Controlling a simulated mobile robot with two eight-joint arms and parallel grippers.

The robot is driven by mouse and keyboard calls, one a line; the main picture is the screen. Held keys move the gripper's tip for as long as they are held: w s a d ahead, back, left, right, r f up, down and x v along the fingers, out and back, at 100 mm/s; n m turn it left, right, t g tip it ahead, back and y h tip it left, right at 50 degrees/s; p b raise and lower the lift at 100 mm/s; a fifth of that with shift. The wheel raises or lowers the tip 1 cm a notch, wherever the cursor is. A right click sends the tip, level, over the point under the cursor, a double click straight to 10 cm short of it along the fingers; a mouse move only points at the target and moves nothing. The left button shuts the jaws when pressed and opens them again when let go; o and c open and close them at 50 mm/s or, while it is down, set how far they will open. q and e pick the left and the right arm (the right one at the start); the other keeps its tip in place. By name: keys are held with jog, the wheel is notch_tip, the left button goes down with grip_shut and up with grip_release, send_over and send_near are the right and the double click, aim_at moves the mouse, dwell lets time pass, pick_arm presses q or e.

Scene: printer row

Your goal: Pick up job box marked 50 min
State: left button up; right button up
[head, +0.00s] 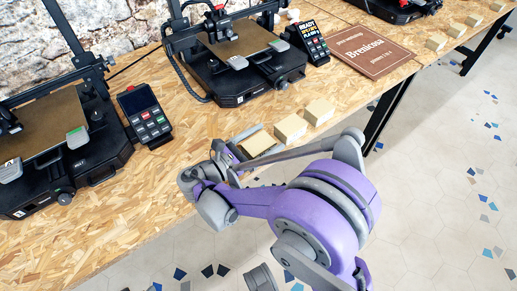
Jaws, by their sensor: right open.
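Three small tan job boxes stand in a row near the front edge of the wooden table: a near one (258,143), a middle one (290,127) and a far one (319,111). No minute marking can be read on any of them. My right gripper (238,148) is open, low over the table at the left side of the near box. My own wrist partly hides the jaws, and I cannot tell whether they touch the box. My left gripper is not in view.
Printers (232,50) stand along the table (160,185), with a control panel (145,113) and a "READY" panel (309,40). A brown "Brenicosa" sign (371,51) lies beyond the boxes. More small boxes (437,41) stand at the upper right. Tiled floor lies in front.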

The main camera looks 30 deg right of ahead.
jog(key=shift+d, duration=0.1)
jog(key=c, duration=1.5)
